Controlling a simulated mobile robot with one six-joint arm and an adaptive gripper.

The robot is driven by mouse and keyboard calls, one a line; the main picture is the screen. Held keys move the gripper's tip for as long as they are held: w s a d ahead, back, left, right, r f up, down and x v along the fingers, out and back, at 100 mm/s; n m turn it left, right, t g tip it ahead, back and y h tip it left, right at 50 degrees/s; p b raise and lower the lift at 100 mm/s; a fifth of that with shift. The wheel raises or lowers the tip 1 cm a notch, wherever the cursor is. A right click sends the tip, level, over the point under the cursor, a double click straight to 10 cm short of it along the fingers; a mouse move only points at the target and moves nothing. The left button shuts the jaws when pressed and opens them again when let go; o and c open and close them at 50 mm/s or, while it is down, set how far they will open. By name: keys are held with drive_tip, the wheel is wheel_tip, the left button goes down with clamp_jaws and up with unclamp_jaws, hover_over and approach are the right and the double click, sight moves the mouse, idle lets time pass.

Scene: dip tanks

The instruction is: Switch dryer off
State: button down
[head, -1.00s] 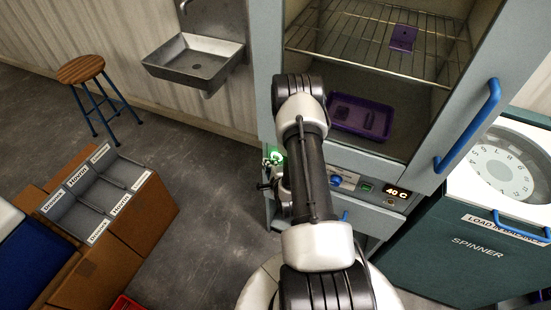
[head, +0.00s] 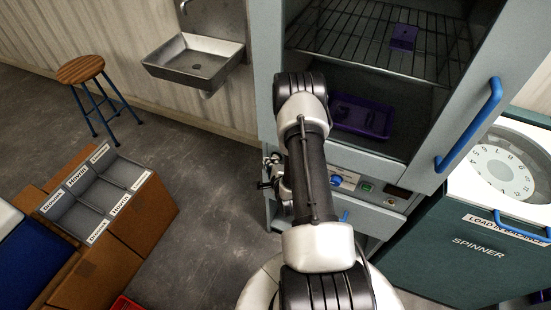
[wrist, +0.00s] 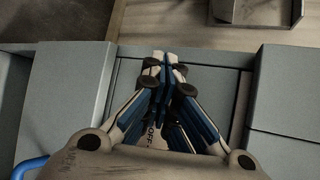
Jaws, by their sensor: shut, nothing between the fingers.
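The dryer (head: 270,60) is a tall grey cabinet with a glass door. Its inside is dim and its display (head: 397,192) is dark. A blue knob (head: 336,181) and a green button (head: 367,188) sit on its control panel. My gripper (head: 267,172) is at the left end of this panel, partly behind my arm. In the wrist view my gripper (wrist: 166,60) is shut and empty in front of the grey front, with an OFF label (wrist: 152,130) partly visible behind the fingers. The switch itself is hidden, and I cannot tell whether the fingers touch it.
A purple tray (head: 375,122) and a small purple item (head: 403,38) are inside the dryer. The spinner (head: 470,250) stands close on the right. A sink (head: 195,62), stool (head: 80,70) and divided box (head: 112,180) are left, with clear floor between.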

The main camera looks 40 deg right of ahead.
drive_tip(key=shift+s+a, duration=0.1)
drive_tip(key=shift+a, duration=0.05)
drive_tip(key=s+a, duration=0.2)
drive_tip(key=a, duration=0.3)
drive_tip(key=shift+s+a, duration=0.15)
drive_tip(key=shift+a, duration=0.2)
idle(0.6)
